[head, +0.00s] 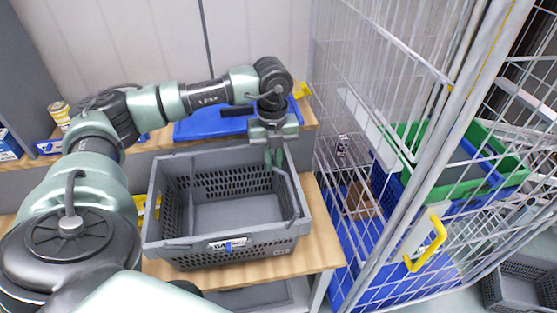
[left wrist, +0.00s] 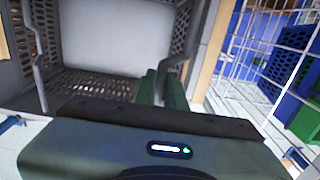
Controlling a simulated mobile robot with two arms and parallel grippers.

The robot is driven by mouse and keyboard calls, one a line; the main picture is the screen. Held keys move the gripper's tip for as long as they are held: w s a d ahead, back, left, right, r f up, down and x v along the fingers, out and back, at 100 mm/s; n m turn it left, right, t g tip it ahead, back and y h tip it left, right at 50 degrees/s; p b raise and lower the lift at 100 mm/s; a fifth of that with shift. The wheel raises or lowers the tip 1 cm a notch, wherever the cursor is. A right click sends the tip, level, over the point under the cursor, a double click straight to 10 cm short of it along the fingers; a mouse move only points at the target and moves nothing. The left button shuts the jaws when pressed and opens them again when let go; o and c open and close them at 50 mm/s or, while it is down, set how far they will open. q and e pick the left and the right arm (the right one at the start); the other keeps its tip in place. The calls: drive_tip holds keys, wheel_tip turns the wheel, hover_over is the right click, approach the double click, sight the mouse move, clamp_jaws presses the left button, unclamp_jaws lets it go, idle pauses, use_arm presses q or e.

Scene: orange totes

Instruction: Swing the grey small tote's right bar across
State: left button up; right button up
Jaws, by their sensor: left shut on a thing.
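The grey small tote (head: 220,247) stands empty on a wooden-topped table, its inside open to view. Its right bar (head: 294,196) runs along the right rim and shows in the left wrist view (left wrist: 194,37) too. My left gripper (head: 274,158) points down at the tote's far right corner. Its green fingers (left wrist: 162,88) are shut on the right bar; the exact contact is partly hidden by the fingers. The left bar (left wrist: 36,52) lies along the opposite side in the left wrist view. My right gripper is not in view.
A wire cage trolley (head: 375,90) stands close on the right, with green and blue totes inside. A blue tote lid (head: 215,124) lies behind the grey tote. A yellow can (head: 60,113) stands at the back left. Another grey tote (head: 520,285) is at lower right.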

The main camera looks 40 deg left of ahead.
use_arm(q)
drive_tip(key=shift+s+a+f, duration=0.1)
drive_tip(key=shift+s+a, duration=0.1)
drive_tip(key=shift+s+a+f+b, duration=0.4)
drive_tip(key=shift+s+a, duration=0.1)
drive_tip(key=shift+s, duration=0.1)
